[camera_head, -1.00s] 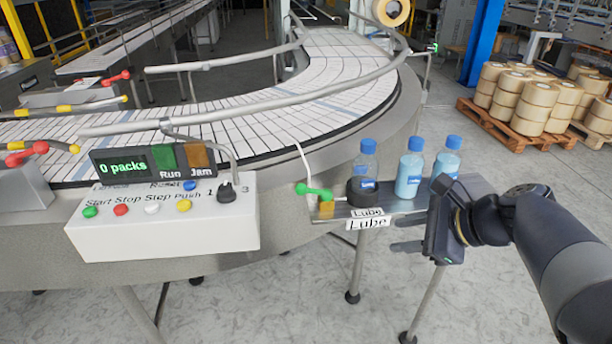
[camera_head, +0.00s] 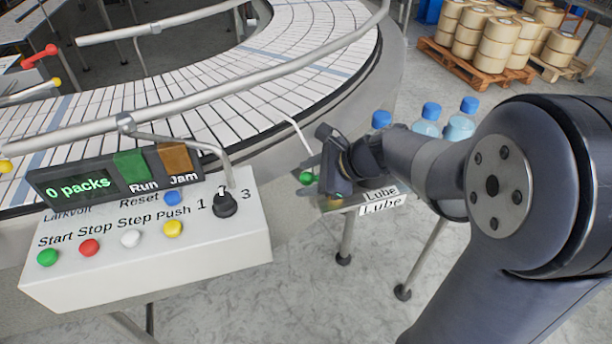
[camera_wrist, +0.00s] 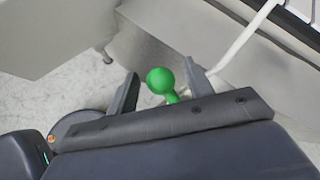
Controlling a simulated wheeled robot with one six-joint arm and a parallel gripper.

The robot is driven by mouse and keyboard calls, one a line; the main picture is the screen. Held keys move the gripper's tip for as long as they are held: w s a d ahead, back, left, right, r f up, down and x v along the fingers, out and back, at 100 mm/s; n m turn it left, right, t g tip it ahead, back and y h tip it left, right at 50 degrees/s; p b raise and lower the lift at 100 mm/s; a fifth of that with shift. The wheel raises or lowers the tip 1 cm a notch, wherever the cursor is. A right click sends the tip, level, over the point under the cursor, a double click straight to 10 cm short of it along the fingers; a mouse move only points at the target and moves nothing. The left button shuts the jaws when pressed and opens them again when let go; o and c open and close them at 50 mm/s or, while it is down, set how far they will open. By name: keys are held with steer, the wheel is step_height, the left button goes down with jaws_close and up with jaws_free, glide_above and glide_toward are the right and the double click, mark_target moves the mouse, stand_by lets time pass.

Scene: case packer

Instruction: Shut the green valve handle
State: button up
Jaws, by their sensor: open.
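The green valve handle (camera_wrist: 161,80) shows in the wrist view as a round green knob with a short stem. It lies between the two fingers of my gripper (camera_wrist: 160,88), which are open with a gap on each side of the knob. In the head view a bit of the green handle (camera_head: 307,178) shows at the fingers of my gripper (camera_head: 308,175), beside the Lube shelf (camera_head: 382,205). My gripper and arm hide the rest of the handle and most of its valve body. I cannot tell whether any finger touches it.
Bottles with blue caps (camera_head: 431,112) stand on the shelf behind my arm. The control box (camera_head: 150,265) with buttons and a selector knob is at the left. The curved conveyor (camera_head: 250,75) and its rail are behind. A thin white hose (camera_wrist: 240,42) runs close to the right finger.

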steer(key=shift+w+a+f, duration=0.15)
steer(key=shift+a+f, duration=0.15)
steer(key=shift+c, duration=0.2)
jaws_close()
stand_by(0.3)
